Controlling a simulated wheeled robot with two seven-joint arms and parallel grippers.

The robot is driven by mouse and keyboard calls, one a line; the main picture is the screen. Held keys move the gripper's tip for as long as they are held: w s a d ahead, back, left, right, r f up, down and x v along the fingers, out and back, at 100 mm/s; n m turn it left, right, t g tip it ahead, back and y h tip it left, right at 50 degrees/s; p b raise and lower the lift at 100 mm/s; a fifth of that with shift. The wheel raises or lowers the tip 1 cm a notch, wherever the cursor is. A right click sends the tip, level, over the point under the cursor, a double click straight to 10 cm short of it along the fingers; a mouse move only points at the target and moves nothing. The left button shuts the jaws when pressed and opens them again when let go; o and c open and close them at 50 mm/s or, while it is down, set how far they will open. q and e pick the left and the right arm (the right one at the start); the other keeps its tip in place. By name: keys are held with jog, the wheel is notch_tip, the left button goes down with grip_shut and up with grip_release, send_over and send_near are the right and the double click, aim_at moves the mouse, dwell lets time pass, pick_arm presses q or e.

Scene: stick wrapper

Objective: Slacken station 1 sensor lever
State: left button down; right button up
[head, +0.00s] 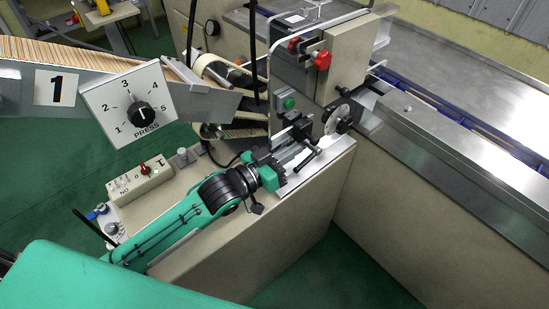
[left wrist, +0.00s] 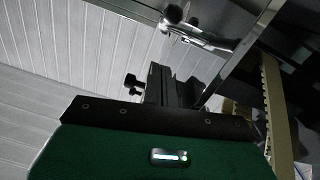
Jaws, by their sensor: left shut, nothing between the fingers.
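My left arm reaches in from the lower left, and its green-and-black gripper (head: 284,157) is low over the station's top plate. The gripper is shut and empty, close beside a black sensor clamp (head: 297,130) on a metal bracket. A thin black lever (head: 306,160) shows just right of the gripper; I cannot tell whether they touch. In the left wrist view the shut black fingers (left wrist: 168,82) point up, with a small black knob (left wrist: 133,84) to their left. My right gripper is not in view.
A number 1 sign (head: 55,87) and a PRESS dial (head: 140,108) are at upper left. A switch box (head: 142,180) sits on the beige cabinet (head: 245,235). A clear guard, red knobs (head: 322,60) and a round disc (head: 338,119) stand close behind. A steel conveyor (head: 450,90) is at right.

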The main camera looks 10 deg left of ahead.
pick_arm(q)
jog(key=shift+d+f, duration=0.25)
jog(key=shift+f, duration=0.7)
jog(key=shift+d+f, duration=0.25)
jog(key=shift+f, duration=0.7)
jog(key=shift+f, duration=0.5)
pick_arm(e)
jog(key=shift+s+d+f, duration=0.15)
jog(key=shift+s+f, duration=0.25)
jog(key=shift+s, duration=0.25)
